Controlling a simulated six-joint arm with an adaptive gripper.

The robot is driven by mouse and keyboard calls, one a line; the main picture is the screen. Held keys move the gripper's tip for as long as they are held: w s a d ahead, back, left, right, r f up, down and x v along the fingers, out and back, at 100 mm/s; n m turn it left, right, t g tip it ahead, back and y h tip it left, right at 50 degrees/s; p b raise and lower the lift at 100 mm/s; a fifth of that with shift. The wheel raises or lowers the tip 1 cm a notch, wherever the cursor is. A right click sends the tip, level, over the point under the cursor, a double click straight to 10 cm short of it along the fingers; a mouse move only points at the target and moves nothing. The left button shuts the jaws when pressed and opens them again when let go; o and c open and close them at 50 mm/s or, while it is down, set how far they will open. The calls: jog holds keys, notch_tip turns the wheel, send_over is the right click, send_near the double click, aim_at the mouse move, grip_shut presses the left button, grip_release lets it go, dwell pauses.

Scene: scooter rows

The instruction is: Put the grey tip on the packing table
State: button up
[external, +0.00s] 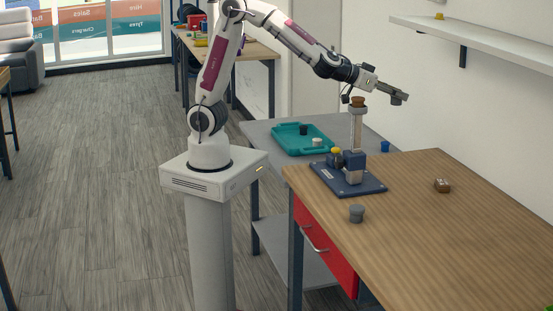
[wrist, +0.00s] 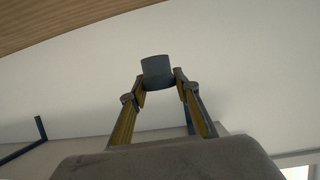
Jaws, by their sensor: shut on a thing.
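A dark grey cylinder (wrist: 158,70), which looks like the grey tip, is between the two fingertips of my gripper (wrist: 159,84) in the wrist view. My gripper is shut on it. In the external view my gripper (external: 394,94) is high up, right of the stand's post, with the dark piece (external: 398,100) small at its end. Two work surfaces show: a wooden-topped table (external: 440,235) with a red drawer, and a grey table (external: 262,130) behind it. I cannot tell which is the packing table.
A blue stand (external: 372,187) with a tall post and brown top (external: 358,101) rises below my gripper. A teal tray (external: 290,147) with small pieces lies on the grey table, near a blue cup (external: 384,146). A brown block (external: 442,185) sits right. The wooden top's front right is clear.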

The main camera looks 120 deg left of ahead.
jog(key=s+a+f+n+g+y, duration=0.1)
jog(key=s+a+f+g, duration=0.1)
jog(key=a+f, duration=0.3)
jog(key=s+a+f+n+g+y, duration=0.1)
jog(key=s+a+f+n, duration=0.15)
jog(key=a, duration=0.45)
jog(key=s+a+f+n+g+y, duration=0.1)
jog(key=s+a+f+n+g, duration=0.2)
jog(key=s+a+f, duration=0.6)
jog(key=s+a+f+n+g+y, duration=0.1)
jog(key=s+a+f+n+g, duration=0.2)
jog(key=s+a+f, duration=0.6)
jog(key=s+a+g, duration=0.1)
jog(key=s+a, duration=0.2)
jog(key=s, duration=0.4)
jog(key=shift+a+f, duration=0.25)
jog(key=shift+a, duration=0.05)
jog(key=shift+f, duration=2.9)
jog(key=shift+f, duration=2.1)
jog(key=shift+f, duration=0.15)
jog(key=o, duration=1)
